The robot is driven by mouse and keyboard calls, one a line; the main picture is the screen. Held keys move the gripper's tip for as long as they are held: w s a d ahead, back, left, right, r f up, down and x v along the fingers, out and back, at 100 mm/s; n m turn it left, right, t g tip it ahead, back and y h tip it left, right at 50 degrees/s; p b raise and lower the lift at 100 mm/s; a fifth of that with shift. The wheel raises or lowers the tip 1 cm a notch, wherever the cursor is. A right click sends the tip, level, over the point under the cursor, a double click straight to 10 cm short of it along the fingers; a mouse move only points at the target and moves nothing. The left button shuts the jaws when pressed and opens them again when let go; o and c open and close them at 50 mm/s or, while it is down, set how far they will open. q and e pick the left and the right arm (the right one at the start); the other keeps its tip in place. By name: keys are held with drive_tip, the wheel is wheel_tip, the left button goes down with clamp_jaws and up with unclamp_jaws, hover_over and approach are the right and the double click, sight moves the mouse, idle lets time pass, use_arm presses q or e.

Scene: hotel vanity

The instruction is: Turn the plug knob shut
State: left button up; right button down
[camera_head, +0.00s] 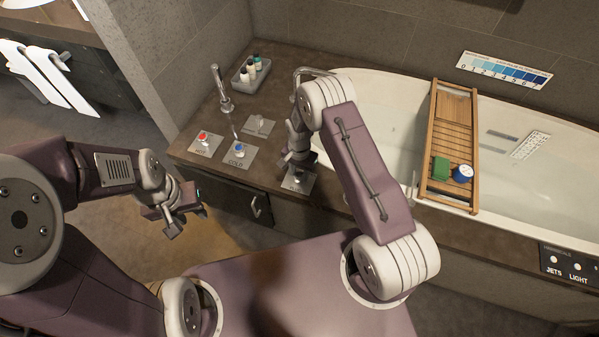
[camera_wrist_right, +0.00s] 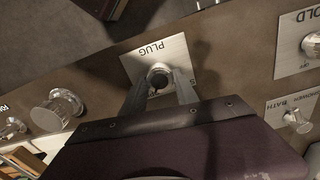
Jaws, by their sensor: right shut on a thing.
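The plug knob (camera_wrist_right: 159,77) stands on a light metal plate (camera_wrist_right: 178,50) marked PLUG in the right wrist view. My right gripper (camera_wrist_right: 161,83) is shut on it, with one finger on each side. In the head view the plug plate (camera_head: 309,183) lies at the counter's front edge, and my right gripper (camera_head: 297,166) reaches down onto it, hiding most of the knob. My left gripper (camera_head: 188,216) is empty, its fingers apart, in the air in front of the cabinet.
A grey caddy (camera_head: 250,75) holds bottles. A wooden bath tray (camera_head: 450,120) with a green block (camera_head: 440,168) and blue-topped tub (camera_head: 463,173) spans the bathtub.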

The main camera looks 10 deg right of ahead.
drive_tip(key=shift+n, duration=0.3)
drive_tip(key=n, duration=0.3)
drive_tip(key=shift+n, duration=0.4)
drive_tip(key=n, duration=0.3)
drive_tip(key=shift+a+n, duration=0.1)
drive_tip(key=shift+n, duration=0.2)
drive_tip(key=n, duration=0.4)
drive_tip(key=shift+n, duration=2.1)
drive_tip(key=c, duration=0.9)
unclamp_jaws()
drive_tip(key=shift+c, duration=0.2)
